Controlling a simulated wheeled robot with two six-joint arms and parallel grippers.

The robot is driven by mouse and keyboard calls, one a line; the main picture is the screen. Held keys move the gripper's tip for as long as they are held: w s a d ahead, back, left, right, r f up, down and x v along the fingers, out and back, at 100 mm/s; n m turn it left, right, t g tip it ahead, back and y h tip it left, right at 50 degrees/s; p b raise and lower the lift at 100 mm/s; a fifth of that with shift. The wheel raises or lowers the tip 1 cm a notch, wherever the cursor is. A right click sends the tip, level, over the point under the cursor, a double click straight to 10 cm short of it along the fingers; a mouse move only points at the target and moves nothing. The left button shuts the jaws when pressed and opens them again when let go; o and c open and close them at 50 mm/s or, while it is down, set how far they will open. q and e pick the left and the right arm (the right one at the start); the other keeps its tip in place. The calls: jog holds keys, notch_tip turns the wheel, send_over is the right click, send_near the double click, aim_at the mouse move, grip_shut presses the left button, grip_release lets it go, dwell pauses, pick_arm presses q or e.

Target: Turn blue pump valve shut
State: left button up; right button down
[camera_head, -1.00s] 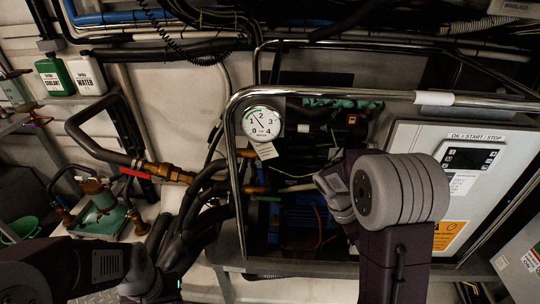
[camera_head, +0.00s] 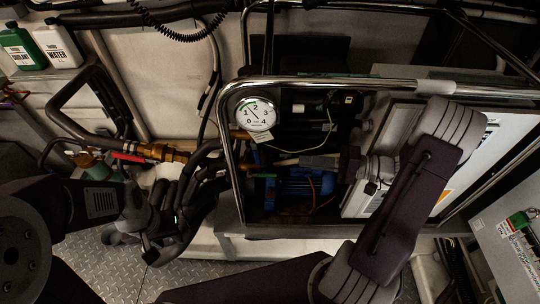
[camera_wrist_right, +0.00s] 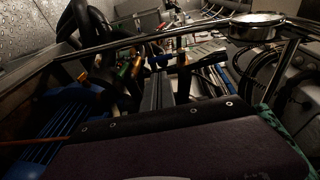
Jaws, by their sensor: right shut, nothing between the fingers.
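The blue pump (camera_head: 300,186) sits low inside the chrome-railed frame; its ribbed blue body also shows in the right wrist view (camera_wrist_right: 40,130). A small bluish handle (camera_head: 262,176) is beside brass fittings left of it; whether it is the valve is unclear. Green and brass fittings (camera_wrist_right: 124,70) show in the wrist view. My right gripper (camera_head: 308,161) reaches left above the pump, shut and empty, a little right of the brass fittings. Its fingers (camera_wrist_right: 168,90) point toward the frame's far side. My left gripper (camera_head: 135,240) hangs over the floor at left; its jaws are unclear.
A chrome rail (camera_head: 340,84) runs around the opening, with a round gauge (camera_head: 255,116) at its left corner. A red-handled brass valve (camera_head: 128,157) and black hoses (camera_head: 205,165) lie left. A white control cabinet (camera_head: 465,160) stands right. Bottles (camera_head: 22,48) stand top left.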

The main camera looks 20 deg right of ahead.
aim_at(259, 159)
jog(key=x, duration=1.1)
jog(key=shift+w+f+p, duration=0.1)
jog(key=shift+f+p, duration=0.05)
jog(key=shift+p, duration=0.2)
jog(key=a+f+b, duration=0.1)
jog(key=b, duration=0.2)
jog(key=shift+w+f+y+b, duration=0.1)
jog(key=shift+w+y+b, duration=0.05)
jog(key=shift+y+b, duration=0.2)
jog(key=shift+r, duration=0.35)
